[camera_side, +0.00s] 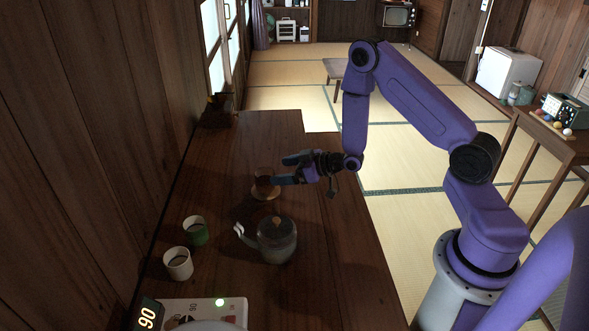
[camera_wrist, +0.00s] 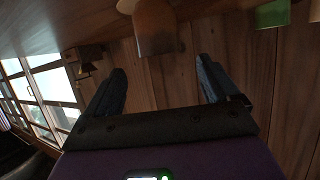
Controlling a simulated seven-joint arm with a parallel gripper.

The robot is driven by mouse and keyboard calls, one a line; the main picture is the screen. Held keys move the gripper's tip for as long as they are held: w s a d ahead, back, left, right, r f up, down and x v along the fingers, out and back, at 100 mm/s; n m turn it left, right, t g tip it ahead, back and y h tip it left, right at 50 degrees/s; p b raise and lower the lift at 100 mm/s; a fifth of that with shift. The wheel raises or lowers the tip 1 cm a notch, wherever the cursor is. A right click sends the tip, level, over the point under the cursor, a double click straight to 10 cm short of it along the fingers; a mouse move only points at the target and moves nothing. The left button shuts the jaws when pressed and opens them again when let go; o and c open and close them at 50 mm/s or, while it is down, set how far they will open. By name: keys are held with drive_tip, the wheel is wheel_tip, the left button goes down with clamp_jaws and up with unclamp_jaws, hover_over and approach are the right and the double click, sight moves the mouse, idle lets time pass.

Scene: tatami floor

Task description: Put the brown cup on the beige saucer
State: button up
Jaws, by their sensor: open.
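The brown cup (camera_side: 262,178) stands upright on the beige saucer (camera_side: 265,194) on the dark wooden table. In the wrist view the cup (camera_wrist: 156,28) is at the top, with a bit of the saucer's pale rim (camera_wrist: 126,5) beside it. My gripper (camera_side: 280,170) points left at the cup from its right side, low over the table. Its two fingers (camera_wrist: 160,72) are apart with nothing between them. The cup lies just beyond the fingertips and shows no contact with them. Most of the saucer is out of the wrist view.
A grey teapot (camera_side: 276,239) stands nearer the side camera. The wooden wall (camera_side: 100,130) borders the table's left. The table's far part is mostly clear.

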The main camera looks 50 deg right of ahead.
drive_tip(key=s+a+r+n+g, duration=0.1)
drive_tip(key=s+a+r+g, duration=0.1)
drive_tip(key=s+a, duration=0.2)
drive_tip(key=s+a+r+n+g+h, duration=0.1)
drive_tip(key=s+a+r+n+g, duration=0.1)
drive_tip(key=s+a+r, duration=0.1)
drive_tip(key=s+a+r+n+g, duration=0.1)
drive_tip(key=s+a+r+g, duration=0.1)
drive_tip(key=s+a, duration=0.3)
drive_tip(key=shift+s+a+r+n+g, duration=0.3)
drive_tip(key=shift+s+r+g, duration=0.15)
drive_tip(key=shift+r, duration=0.15)
drive_tip(key=s+d+r+n+g+h, duration=0.1)
drive_tip(key=s+r, duration=0.3)
drive_tip(key=s, duration=0.7)
drive_tip(key=s+d+r+n+g+h, duration=0.2)
drive_tip(key=s+r+g+h, duration=0.1)
drive_tip(key=s, duration=0.8)
drive_tip(key=shift+s+r+n+g, duration=0.35)
drive_tip(key=shift+r+g, duration=0.2)
drive_tip(key=shift+g, duration=0.2)
drive_tip(key=shift+d, duration=0.1)
